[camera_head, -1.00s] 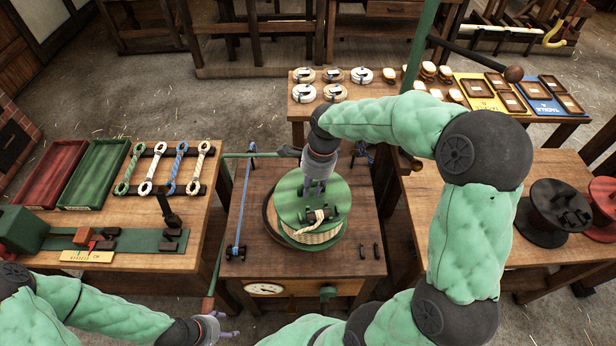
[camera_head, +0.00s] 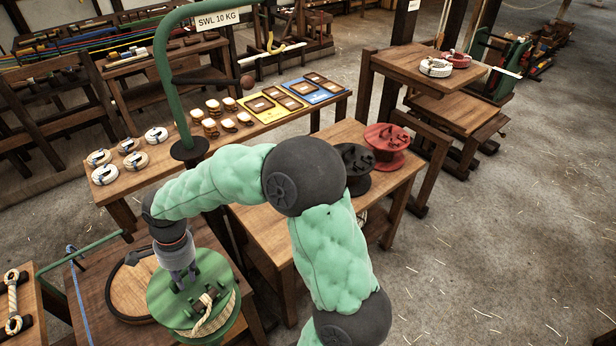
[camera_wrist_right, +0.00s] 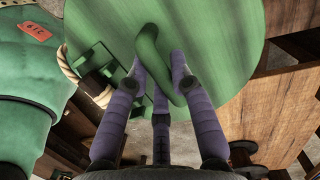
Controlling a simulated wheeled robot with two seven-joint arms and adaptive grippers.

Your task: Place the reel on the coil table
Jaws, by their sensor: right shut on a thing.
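The reel (camera_head: 161,300) has a green round flange and pale rope wound on it. It is in the lower left of the head view, overlapping the right side of a round, dark-rimmed wooden disc (camera_head: 128,287) on the bench. My right gripper (camera_head: 184,276) is above the flange, shut on the reel's green curved handle. The wrist view shows my fingers (camera_wrist_right: 160,70) on both sides of the handle (camera_wrist_right: 150,45), with the flange (camera_wrist_right: 225,45) behind. A raised wooden table (camera_head: 405,68) at upper right bears a white coil (camera_head: 435,68) and a red coil (camera_head: 457,60). My left gripper is out of view.
A table (camera_head: 268,222) right of the reel bears a black reel (camera_head: 357,168) and a red reel (camera_head: 388,145); its near part is bare. A green post (camera_head: 163,75) with a crane-like arm stands behind. The floor at right is open.

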